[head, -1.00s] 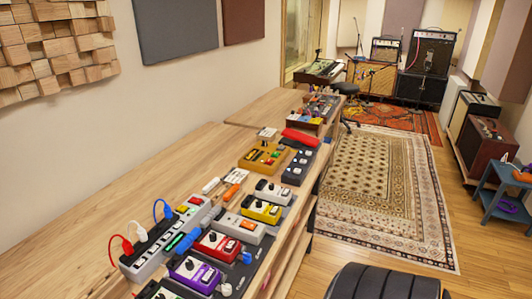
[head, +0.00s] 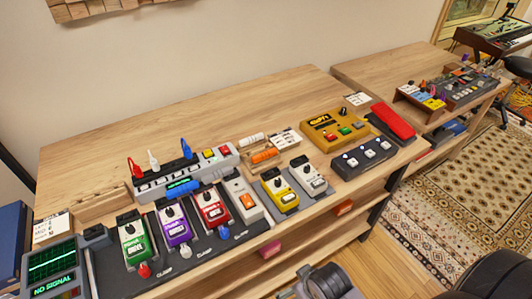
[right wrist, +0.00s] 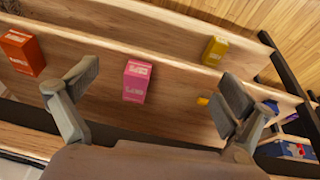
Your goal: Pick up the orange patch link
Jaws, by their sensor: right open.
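The patch link is not in that view. Part of my right arm shows at the bottom edge of the head view, in front of the table and well away from the link. My left gripper is not in view.
Pedals in green, purple (head: 174,227), red and yellow (head: 277,190) line the table's front. A gold pedal (head: 332,129) stands right of the link. Shelves below hold a pink box (right wrist: 136,80) and an orange box (right wrist: 21,52). The tabletop behind is bare.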

